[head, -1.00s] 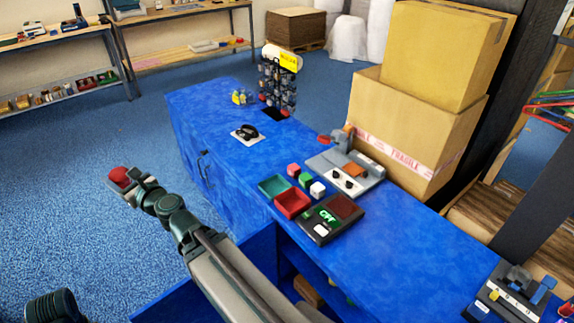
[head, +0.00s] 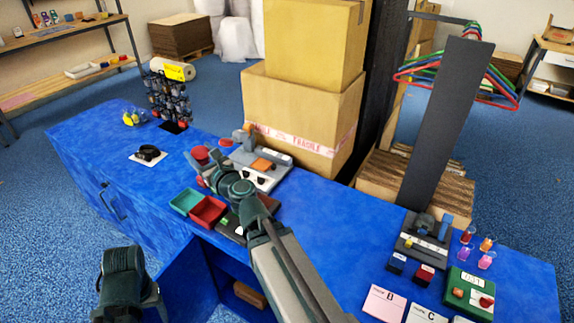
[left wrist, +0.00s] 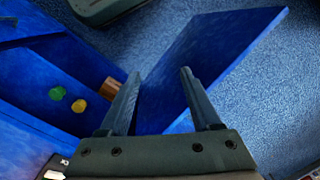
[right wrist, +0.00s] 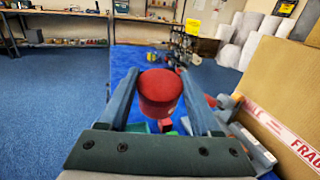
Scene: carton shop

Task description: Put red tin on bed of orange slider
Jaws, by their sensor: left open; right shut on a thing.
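The red tin (right wrist: 160,92) is held between the fingers of my right gripper (right wrist: 160,112). In the head view the tin (head: 200,154) and right gripper (head: 205,168) are above the blue counter, just left of a grey device (head: 281,161). That device carries an orange block (head: 262,164) and a red knob (head: 226,143); my gripper and arm hide part of its left side. The tin looks apart from the device, but its height is hard to tell. My left gripper (left wrist: 158,88) is open and empty, pointing down near a blue panel.
Green and red trays (head: 208,211) and a dark panel (head: 232,229) sit under my right arm. Cardboard boxes (head: 300,110) stand right behind the grey device. A keyring rack (head: 168,98) is farther left. A blue panel (left wrist: 205,60) stands beside open shelves.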

